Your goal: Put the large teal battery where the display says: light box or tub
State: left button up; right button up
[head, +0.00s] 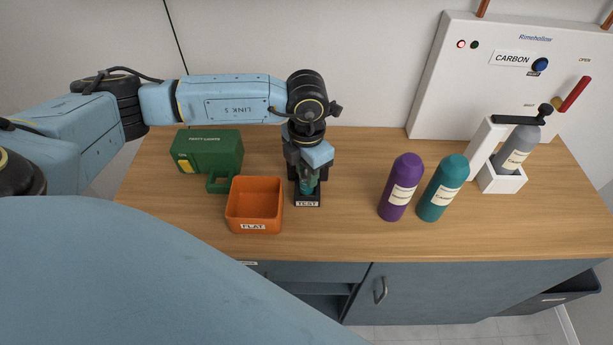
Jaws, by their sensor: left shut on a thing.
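A teal battery (308,184) is in my left gripper (308,170), which points down and is shut on it. The battery is upright at the black tester marked TEST (307,204); I cannot tell whether it rests in it. Most of the battery is hidden by the gripper. No display reading can be made out. The green light box marked PARTY LIGHTS (212,148) stands to the left, with a green open-topped part at its front right. The orange tub marked FLAT (254,222) is empty, just left of the tester. My right gripper is not in view.
A purple bottle (402,187) and a teal bottle (443,188) stand right of the tester. A white panel marked CARBON (450,85) stands at the back right, with a grey bottle (516,150) in its holder. The wooden counter (345,225) is clear between tester and bottles.

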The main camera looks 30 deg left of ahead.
aim_at(306, 173)
pick_arm(q)
notch_tip(306, 173, up, 8)
jog(key=shift+f, duration=0.1)
dwell(0.4)
